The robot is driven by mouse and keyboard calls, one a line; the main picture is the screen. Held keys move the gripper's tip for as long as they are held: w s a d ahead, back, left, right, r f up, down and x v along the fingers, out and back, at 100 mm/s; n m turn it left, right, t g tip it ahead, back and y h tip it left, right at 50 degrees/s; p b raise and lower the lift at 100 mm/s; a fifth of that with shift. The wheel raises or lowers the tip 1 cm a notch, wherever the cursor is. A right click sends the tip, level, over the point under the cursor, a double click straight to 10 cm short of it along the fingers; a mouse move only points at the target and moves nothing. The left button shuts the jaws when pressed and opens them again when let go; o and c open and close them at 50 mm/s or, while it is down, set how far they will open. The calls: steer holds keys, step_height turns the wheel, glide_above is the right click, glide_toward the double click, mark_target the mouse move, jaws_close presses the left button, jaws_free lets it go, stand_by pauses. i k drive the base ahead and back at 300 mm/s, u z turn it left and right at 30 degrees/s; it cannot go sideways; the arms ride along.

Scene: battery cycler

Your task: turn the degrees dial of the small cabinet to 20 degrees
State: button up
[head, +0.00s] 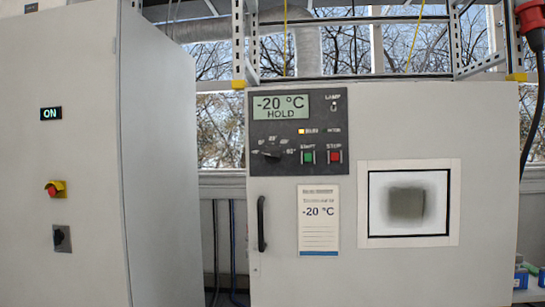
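The small cabinet (346,266) is a light grey box with a dark control panel (335,120) at its upper left. The degrees dial (271,155) is a small black knob low on the panel's left, with tiny white marks in an arc above it. Its pointer seems to lie roughly sideways, but the marks are too small to read surely. The display (281,107) above reads "-20 °C HOLD". My gripper is not in view.
Right of the dial are a green START button (308,157) and a red STOP button (334,156). A lamp switch (334,106) sits above. Below are a door handle (261,224) and a "-20 °C" card (318,220). A tall grey cabinet (75,130) stands left, beyond a gap.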

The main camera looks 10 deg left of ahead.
mark_target(272, 154)
steer(key=u, duration=0.35)
steer(key=i, duration=2)
steer(key=z, duration=0.35)
